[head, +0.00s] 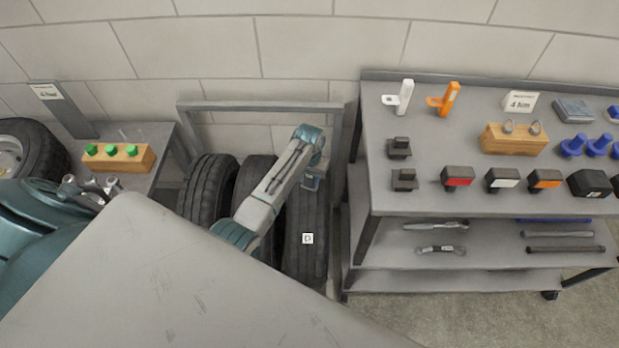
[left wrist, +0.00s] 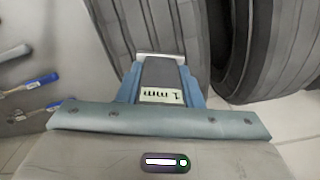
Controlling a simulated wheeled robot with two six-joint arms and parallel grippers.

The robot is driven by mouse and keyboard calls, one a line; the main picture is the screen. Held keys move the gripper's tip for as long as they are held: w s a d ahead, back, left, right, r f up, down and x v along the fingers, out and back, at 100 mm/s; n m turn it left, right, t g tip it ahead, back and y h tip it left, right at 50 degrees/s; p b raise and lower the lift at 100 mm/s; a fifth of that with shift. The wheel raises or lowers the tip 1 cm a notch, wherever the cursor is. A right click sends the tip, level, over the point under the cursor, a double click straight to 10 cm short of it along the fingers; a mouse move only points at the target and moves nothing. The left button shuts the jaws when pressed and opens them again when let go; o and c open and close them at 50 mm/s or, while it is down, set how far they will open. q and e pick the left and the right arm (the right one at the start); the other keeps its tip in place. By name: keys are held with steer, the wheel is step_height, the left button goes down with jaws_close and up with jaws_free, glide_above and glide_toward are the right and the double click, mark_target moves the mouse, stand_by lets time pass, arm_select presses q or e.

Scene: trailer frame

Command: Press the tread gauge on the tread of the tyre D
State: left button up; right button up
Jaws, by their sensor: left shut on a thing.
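Tyre D (head: 307,255) stands at the right end of a rack of upright tyres, with a small "D" label on its tread. My left gripper (head: 311,180) is in front of its upper tread. It is shut on the tread gauge (left wrist: 162,78), a dark grey block with a pale end bar and a label reading "1 mm". In the left wrist view, the blue fingers flank the gauge, and its end points at a ribbed tyre tread (left wrist: 150,25). I cannot tell whether the gauge touches the tread. My right gripper is not in view.
Other tyres (head: 207,190) stand left of tyre D inside a grey rack frame (head: 260,106). A trolley (head: 440,197) with gauges, blocks and tools stands close on the right. A bench with a wooden block (head: 118,158) is on the left.

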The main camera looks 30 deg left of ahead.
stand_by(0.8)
arm_select(q)
steer(key=shift+p, duration=0.3)
steer(key=shift+f, duration=0.1)
stand_by(0.5)
stand_by(0.5)
step_height(320, 180, up, 6)
steer(key=p, duration=0.6)
stand_by(0.7)
